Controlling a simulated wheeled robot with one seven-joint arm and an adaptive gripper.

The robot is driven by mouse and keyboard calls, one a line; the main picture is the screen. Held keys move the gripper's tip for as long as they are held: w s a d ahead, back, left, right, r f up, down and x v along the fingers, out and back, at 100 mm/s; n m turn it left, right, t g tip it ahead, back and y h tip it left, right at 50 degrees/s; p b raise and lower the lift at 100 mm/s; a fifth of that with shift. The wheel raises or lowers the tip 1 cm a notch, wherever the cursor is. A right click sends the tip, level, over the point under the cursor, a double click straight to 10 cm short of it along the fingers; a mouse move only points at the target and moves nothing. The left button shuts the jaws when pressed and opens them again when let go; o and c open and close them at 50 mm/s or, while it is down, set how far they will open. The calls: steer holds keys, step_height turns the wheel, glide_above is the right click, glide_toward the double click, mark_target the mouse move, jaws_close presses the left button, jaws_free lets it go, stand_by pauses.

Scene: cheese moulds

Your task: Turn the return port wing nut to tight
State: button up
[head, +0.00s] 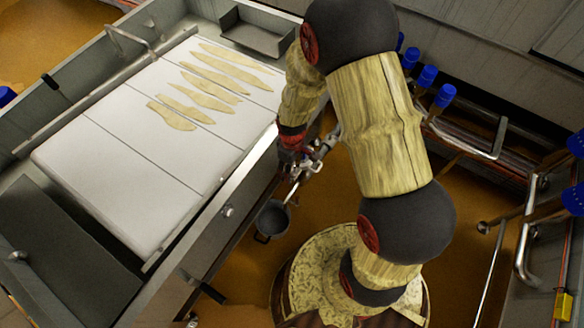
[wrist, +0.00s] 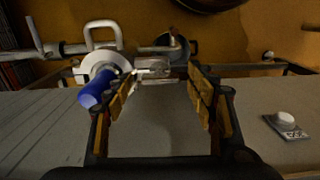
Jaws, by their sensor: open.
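My gripper (wrist: 160,88) is open in the wrist view, with its two fingers apart and nothing held between them. A small shiny metal fitting (wrist: 152,69) shows just beyond the fingertips; it may be the return port wing nut, but its wings and angle are too small to make out. A pipe (wrist: 65,48) with a round white flange (wrist: 103,63) and a blue handle (wrist: 98,91) is left of the fingers. In the head view my gripper (head: 312,163) is beside the vat's right wall, partly hidden by my arm, and the wing nut cannot be told apart.
The vat (head: 227,211) holds white slabs (head: 160,180) with several pale flat pieces on top. A dark pan (head: 271,218) is below my gripper. Pipes with several blue caps (head: 445,95) run along the right. Brown floor (head: 462,200) lies between.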

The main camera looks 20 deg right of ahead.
steer(key=shift+c, duration=0.8)
steer(key=c, duration=1)
steer(key=shift+m, duration=0.3)
steer(key=m+p, duration=0.2)
steer(key=m, duration=0.1)
steer(key=shift+r+m, duration=0.15)
steer(key=shift+m, duration=0.15)
steer(key=m+p, duration=0.2)
steer(key=m, duration=0.2)
steer(key=shift+m, duration=0.3)
steer(key=m+p, duration=0.2)
steer(key=m, duration=0.2)
steer(key=m+p, duration=0.1)
steer(key=m, duration=0.4)
